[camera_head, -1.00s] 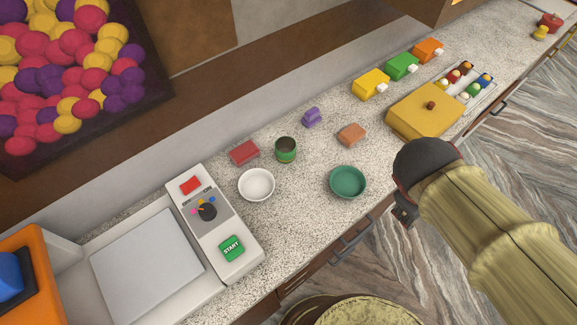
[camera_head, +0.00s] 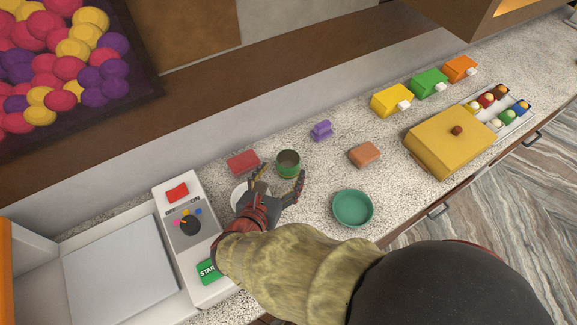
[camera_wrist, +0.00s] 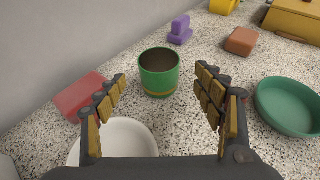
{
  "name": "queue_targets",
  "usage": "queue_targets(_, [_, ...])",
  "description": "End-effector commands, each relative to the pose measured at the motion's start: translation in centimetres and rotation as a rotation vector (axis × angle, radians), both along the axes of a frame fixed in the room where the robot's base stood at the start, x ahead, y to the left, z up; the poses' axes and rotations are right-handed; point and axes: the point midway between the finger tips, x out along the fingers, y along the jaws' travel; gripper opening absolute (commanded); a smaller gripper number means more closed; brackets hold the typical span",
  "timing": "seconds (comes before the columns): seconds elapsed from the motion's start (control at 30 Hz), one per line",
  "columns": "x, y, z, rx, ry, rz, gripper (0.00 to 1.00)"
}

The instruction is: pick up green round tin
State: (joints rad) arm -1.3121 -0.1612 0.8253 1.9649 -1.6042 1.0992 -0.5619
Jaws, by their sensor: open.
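The green round tin (camera_head: 288,164) stands upright on the speckled counter, with an open dark top and a yellow band near its base. In the wrist view the tin (camera_wrist: 159,74) is ahead of my gripper (camera_wrist: 163,95), roughly in line with the gap between the fingers. My gripper (camera_head: 277,180) is open and empty. It is just in front of the tin, over the white bowl, and the fingers do not appear to touch the tin.
A white bowl (camera_wrist: 122,140) lies under the left finger. A red block (camera_head: 243,162) is left of the tin, a purple piece (camera_head: 321,130) and a brown block (camera_head: 364,154) to its right. A green bowl (camera_head: 353,207) is at front right. The control panel (camera_head: 181,205) is at left.

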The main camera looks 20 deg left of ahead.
Motion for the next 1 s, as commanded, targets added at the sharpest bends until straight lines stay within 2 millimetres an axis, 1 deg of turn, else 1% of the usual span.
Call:
queue_targets(0.1, [1.3,-0.1,-0.7,0.001,0.000,-0.006,0.69])
queue_targets(0.27, [2.8,0.0,-1.5,0.001,0.001,-0.007,0.69])
queue_targets(0.4, [4.7,0.2,-2.5,0.002,0.001,-0.008,0.69])
queue_targets(0.53, [6.0,0.2,-2.9,0.002,0.002,-0.007,0.69])
queue_targets(0.63, [6.4,0.2,-2.9,0.003,0.001,-0.007,0.69])
queue_targets(0.83, [6.5,0.2,-2.8,0.002,0.001,-0.005,0.69])
queue_targets(1.0, [6.4,0.2,-2.8,0.003,0.001,-0.006,0.60])
